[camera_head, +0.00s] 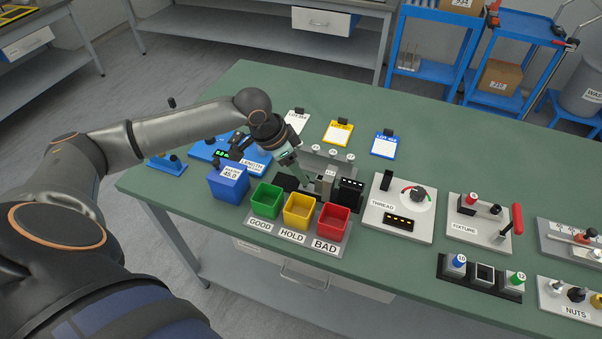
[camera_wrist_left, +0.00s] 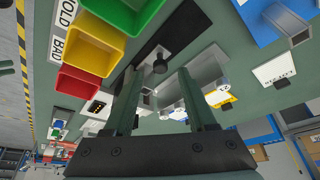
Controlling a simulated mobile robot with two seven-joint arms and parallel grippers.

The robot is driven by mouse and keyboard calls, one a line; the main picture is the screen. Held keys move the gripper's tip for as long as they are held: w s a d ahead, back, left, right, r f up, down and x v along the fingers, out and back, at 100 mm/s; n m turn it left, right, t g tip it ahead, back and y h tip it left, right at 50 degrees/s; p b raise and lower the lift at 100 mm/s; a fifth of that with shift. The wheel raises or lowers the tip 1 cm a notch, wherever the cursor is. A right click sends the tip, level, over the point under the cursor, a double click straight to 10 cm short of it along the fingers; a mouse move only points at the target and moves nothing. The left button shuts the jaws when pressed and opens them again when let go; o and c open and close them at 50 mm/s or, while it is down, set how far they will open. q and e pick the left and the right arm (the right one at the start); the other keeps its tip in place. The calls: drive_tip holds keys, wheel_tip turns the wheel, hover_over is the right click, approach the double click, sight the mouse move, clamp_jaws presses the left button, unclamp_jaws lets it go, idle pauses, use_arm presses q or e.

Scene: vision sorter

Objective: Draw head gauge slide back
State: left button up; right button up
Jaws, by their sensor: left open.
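Behind the bins is a small gauge with a dark base plate (camera_head: 288,183) and an upright grey block (camera_head: 328,183); I take it to be the head gauge, though no label is readable. In the left wrist view its dark plate (camera_wrist_left: 188,28) carries a round dark knob (camera_wrist_left: 160,66) beside a grey body (camera_wrist_left: 205,72). My left gripper (camera_head: 302,178) points down over this gauge. In the wrist view its two fingers (camera_wrist_left: 160,78) are apart, with the knob showing between their tips; contact cannot be told. My arm and gripper hide part of the gauge. My right gripper is out of view.
Green (camera_head: 267,200), yellow (camera_head: 299,210) and red (camera_head: 332,222) bins stand close in front. A blue box (camera_head: 228,185) and the blue length gauge (camera_head: 205,152) are left. The thread station (camera_head: 385,220) is right. The green table's back is largely clear.

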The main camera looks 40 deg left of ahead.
use_arm(q)
drive_tip(key=shift+x, duration=1.35)
drive_tip(key=shift+c, duration=0.4)
clamp_jaws()
